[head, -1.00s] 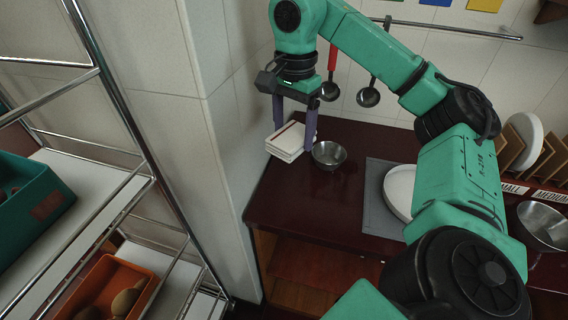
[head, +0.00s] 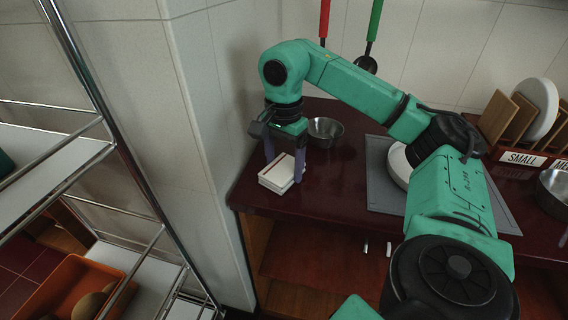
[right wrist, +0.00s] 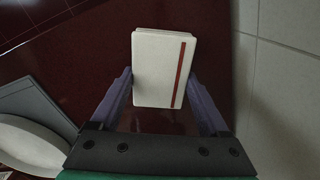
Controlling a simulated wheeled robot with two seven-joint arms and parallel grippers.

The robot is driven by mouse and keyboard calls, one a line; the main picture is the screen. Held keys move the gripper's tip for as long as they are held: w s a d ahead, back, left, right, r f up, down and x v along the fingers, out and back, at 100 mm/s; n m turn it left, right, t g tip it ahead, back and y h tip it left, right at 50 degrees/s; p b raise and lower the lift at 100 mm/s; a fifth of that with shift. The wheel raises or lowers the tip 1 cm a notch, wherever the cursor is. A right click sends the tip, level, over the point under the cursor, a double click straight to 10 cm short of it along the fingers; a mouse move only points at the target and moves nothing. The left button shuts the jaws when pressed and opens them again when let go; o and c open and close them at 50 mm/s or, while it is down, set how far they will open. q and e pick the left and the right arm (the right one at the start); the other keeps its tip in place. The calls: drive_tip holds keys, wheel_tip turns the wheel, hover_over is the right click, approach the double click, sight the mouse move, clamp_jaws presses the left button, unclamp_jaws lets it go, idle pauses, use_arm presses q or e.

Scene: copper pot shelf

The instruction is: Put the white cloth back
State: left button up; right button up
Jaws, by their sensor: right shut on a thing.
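The white cloth (head: 274,180) is a folded rectangular stack with a red stripe, at the left end of the dark red counter in the head view. My right gripper (head: 284,168) points down and is shut on it, one finger at each side. In the right wrist view the cloth (right wrist: 155,80) lies between the two purple fingers, its stripe near the right finger. I cannot tell whether its underside touches the counter. My left gripper is not in view.
A steel bowl (head: 326,131) stands behind and right of the cloth. A grey mat (head: 380,185) with a white plate (head: 398,165) lies further right, partly behind my arm. A tiled wall (head: 190,130) and a metal rack (head: 125,165) are on the left. Counter front is clear.

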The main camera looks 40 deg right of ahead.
sight(284, 166)
drive_tip(key=o, duration=1.1)
drive_tip(key=shift+f, duration=0.15)
drive_tip(key=shift+c, duration=0.2)
drive_tip(key=shift+r, duration=0.35)
wheel_tip(284, 166, up, 3)
drive_tip(key=shift+r+p, duration=0.2)
drive_tip(key=shift+p, duration=0.35)
wheel_tip(284, 166, up, 8)
drive_tip(key=p, duration=0.6)
drive_tip(key=shift+r+p, duration=0.2)
drive_tip(key=shift+p, duration=0.15)
drive_tip(key=shift+f, duration=0.1)
